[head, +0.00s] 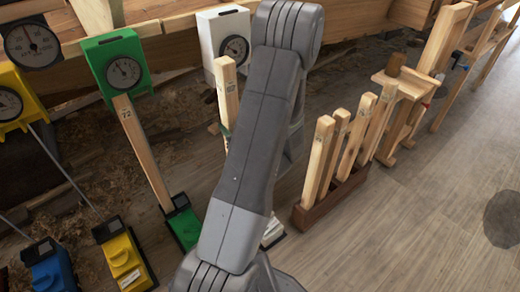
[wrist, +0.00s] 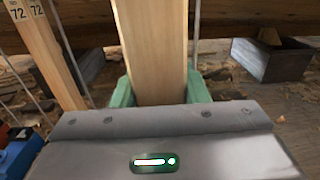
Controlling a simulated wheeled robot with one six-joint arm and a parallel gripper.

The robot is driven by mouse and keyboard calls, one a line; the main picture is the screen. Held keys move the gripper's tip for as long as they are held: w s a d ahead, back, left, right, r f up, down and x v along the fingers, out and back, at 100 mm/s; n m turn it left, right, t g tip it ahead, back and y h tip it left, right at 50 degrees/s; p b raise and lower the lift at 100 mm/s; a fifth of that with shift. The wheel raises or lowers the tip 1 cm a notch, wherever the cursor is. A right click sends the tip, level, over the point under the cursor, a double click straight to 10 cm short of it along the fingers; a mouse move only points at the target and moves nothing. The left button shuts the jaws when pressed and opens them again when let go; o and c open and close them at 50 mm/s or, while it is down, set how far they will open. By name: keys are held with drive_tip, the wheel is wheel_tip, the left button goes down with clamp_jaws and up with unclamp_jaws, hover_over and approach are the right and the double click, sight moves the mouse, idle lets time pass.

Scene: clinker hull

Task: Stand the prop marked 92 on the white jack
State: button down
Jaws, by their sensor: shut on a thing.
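A pale wooden prop (head: 228,92) stands nearly upright in my gripper, below the white dial box (head: 207,45). It has a small mark near its top that I cannot read. In the wrist view the prop (wrist: 152,50) is between the mint-green fingers of my gripper (wrist: 160,90), which is shut on it. In the head view my arm hides most of the gripper and the prop's lower part. The white jack (head: 273,232) shows only in part behind my arm, low in the picture. Whether the prop touches it is hidden.
Prop 72 (head: 143,155) leans from the green jack (head: 183,222) to the green dial box (head: 122,72). Yellow (head: 125,262) and blue (head: 48,270) jacks stand left. A brown rack (head: 325,208) holds several props at right, near a wooden bench (head: 405,85). Floor at lower right is clear.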

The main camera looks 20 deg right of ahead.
drive_tip(key=s+d+f+b, duration=0.2)
drive_tip(key=s+d+f, duration=0.1)
drive_tip(key=s+d, duration=0.55)
drive_tip(key=w+a+f+b, duration=0.2)
drive_tip(key=w+a+f, duration=0.1)
drive_tip(key=w, duration=0.7)
drive_tip(key=w+a+f+b, duration=0.1)
drive_tip(key=w+a+f, duration=0.2)
drive_tip(key=w, duration=0.7)
drive_tip(key=shift+a+f+b, duration=0.35)
drive_tip(key=shift+a+b, duration=0.05)
drive_tip(key=shift+a, duration=0.8)
idle(1.0)
drive_tip(key=shift+w, duration=0.15)
drive_tip(key=shift+f+b, duration=0.4)
idle(0.5)
drive_tip(key=shift+w, duration=0.1)
idle(0.6)
